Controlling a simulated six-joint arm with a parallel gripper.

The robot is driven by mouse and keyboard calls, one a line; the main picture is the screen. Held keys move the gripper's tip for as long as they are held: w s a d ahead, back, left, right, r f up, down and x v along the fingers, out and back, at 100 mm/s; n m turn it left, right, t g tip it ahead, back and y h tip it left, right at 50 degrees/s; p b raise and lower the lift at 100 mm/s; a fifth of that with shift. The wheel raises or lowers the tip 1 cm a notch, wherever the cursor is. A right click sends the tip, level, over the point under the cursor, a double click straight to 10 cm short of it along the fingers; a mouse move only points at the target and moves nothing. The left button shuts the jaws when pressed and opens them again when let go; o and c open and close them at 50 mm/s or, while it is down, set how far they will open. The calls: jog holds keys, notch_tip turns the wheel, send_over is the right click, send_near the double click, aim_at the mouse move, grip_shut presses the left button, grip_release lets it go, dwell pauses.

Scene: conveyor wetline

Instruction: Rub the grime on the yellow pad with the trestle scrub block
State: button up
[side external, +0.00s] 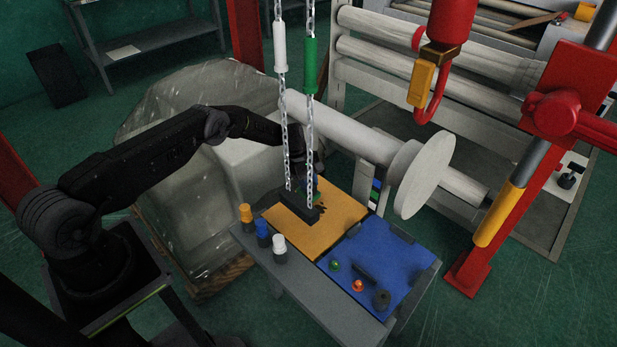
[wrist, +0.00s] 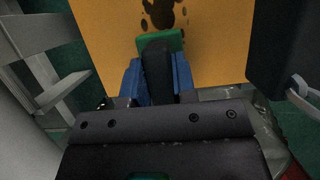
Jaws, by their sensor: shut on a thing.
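The yellow pad (side external: 330,235) lies on the grey bench. It also fills the top of the wrist view (wrist: 215,50). Dark grime (wrist: 163,14) marks it just beyond the block. My gripper (wrist: 156,72) is shut, its blue fingers on either side of the dark handle of a green scrub block (wrist: 178,37). The block is over the pad's near part, close to the grime; I cannot tell whether it touches the pad. In the side view, the gripper end is partly hidden behind chains at the pad's far edge.
A dark bar (side external: 299,207) hangs on two chains (side external: 309,130) close over the pad; a dark body shows at right in the wrist view. A blue mat (side external: 400,262) with small parts lies beside the pad. Capped bottles (side external: 279,247) stand left. A white roller (side external: 420,180) is behind.

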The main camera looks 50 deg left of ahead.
jog(key=shift+f, duration=0.5)
jog(key=shift+w+d+f, duration=0.1)
jog(key=shift+d+f, duration=0.4)
jog(key=shift+f, duration=0.15)
jog(key=shift+c, duration=0.3)
jog(key=shift+d, duration=3.4)
jog(key=shift+a, duration=3.05)
jog(key=shift+a+r, duration=0.3)
jog(key=shift+a, duration=0.6)
jog(key=shift+r, duration=3.85)
jog(key=shift+d, duration=0.1)
